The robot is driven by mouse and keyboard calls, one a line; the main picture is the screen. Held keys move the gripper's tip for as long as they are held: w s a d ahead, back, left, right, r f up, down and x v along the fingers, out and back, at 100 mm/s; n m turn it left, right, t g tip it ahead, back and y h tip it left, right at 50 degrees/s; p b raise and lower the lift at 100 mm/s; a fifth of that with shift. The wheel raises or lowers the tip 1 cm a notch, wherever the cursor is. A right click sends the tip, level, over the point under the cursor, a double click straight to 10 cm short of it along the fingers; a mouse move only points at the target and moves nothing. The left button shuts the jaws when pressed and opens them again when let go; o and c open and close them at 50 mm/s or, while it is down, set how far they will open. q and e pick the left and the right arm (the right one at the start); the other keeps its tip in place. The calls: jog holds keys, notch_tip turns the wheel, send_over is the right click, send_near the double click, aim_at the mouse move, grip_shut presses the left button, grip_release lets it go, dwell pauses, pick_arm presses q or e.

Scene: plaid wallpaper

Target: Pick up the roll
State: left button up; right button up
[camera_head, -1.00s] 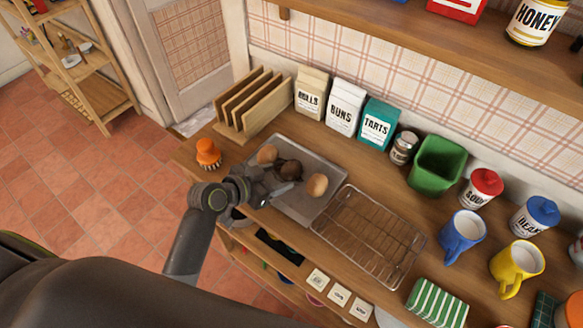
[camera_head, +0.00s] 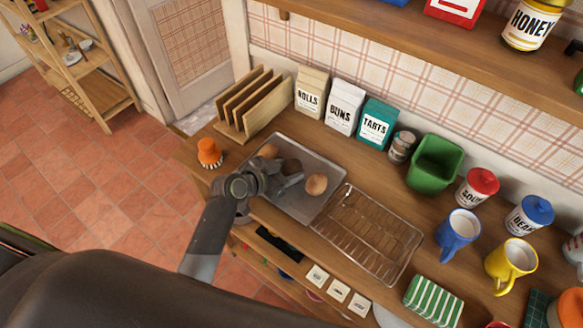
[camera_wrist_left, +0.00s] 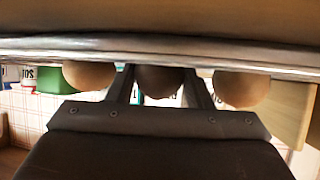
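Three rolls lie in a row on a grey metal baking tray (camera_head: 318,160): a light brown roll (camera_head: 268,151), a dark brown roll (camera_head: 291,165) in the middle and a tan roll (camera_head: 316,184). My left gripper (camera_head: 285,181) is low over the tray at the dark roll and partly hides it. In the upside-down left wrist view, the two fingers stand apart, one on each side of the dark roll (camera_wrist_left: 159,82). The lighter rolls lie outside the fingers. I cannot tell whether the fingers touch the dark roll. My right gripper is not in view.
A wire cooling rack (camera_head: 368,235) lies right of the tray. A wooden rack (camera_head: 252,105), an orange brush (camera_head: 209,153), paper bags (camera_head: 345,107), a green bin (camera_head: 435,163) and mugs (camera_head: 460,231) stand around. The wire rack is empty.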

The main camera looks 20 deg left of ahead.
aim_at(287, 168)
pick_arm(q)
jog(key=shift+c, duration=0.8)
notch_tip(287, 168, up, 10)
jog(key=shift+b, duration=0.45)
dwell(0.4)
